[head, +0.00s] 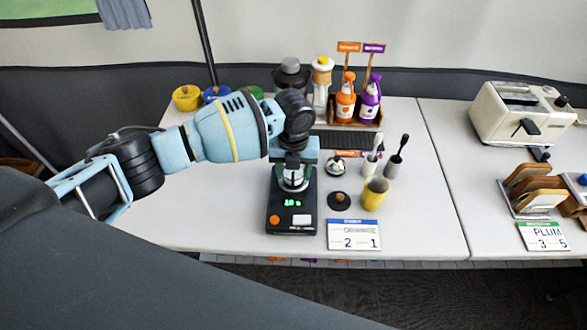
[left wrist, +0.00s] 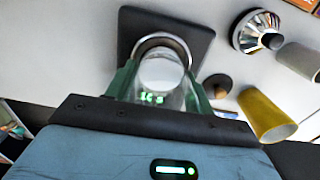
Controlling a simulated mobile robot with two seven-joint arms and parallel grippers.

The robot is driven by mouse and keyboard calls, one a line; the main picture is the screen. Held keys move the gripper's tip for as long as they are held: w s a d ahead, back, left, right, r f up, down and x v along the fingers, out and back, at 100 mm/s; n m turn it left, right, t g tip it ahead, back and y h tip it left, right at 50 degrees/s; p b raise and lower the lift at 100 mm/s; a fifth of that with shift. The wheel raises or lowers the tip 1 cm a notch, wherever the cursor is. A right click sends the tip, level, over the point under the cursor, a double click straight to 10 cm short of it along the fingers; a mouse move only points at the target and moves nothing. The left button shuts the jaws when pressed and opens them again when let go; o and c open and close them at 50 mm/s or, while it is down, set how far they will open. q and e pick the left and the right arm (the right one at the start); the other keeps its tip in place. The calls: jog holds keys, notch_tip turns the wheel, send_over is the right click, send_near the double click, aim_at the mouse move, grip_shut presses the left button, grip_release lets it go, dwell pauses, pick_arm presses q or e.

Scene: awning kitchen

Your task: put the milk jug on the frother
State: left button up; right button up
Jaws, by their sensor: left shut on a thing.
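My left gripper (head: 293,178) reaches in from the left and points down over a flat black device (head: 292,221) with green digits, an orange button and a pale button. I take this device for the frother. The gripper is shut on the milk jug (head: 293,185), a clear and silvery vessel, mostly hidden by the gripper in the head view. In the left wrist view the jug (left wrist: 163,72) is between the two greenish fingers (left wrist: 160,90), with the black device (left wrist: 190,40) behind it. I cannot tell whether the jug touches the device. My right gripper is not in view.
A yellow cup (head: 375,194), a black round knob-topped piece (head: 339,201), a shiny round piece (head: 336,166) and a number sign (head: 354,235) are close on the right. A bottle rack (head: 356,105) stands behind. The table's left front is clear.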

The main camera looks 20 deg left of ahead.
pick_arm(q)
jog(key=o, duration=1.1)
jog(key=shift+f, duration=0.1)
notch_tip(320, 180, up, 12)
jog(key=shift+r+p, duration=0.2)
jog(key=shift+p, duration=0.2)
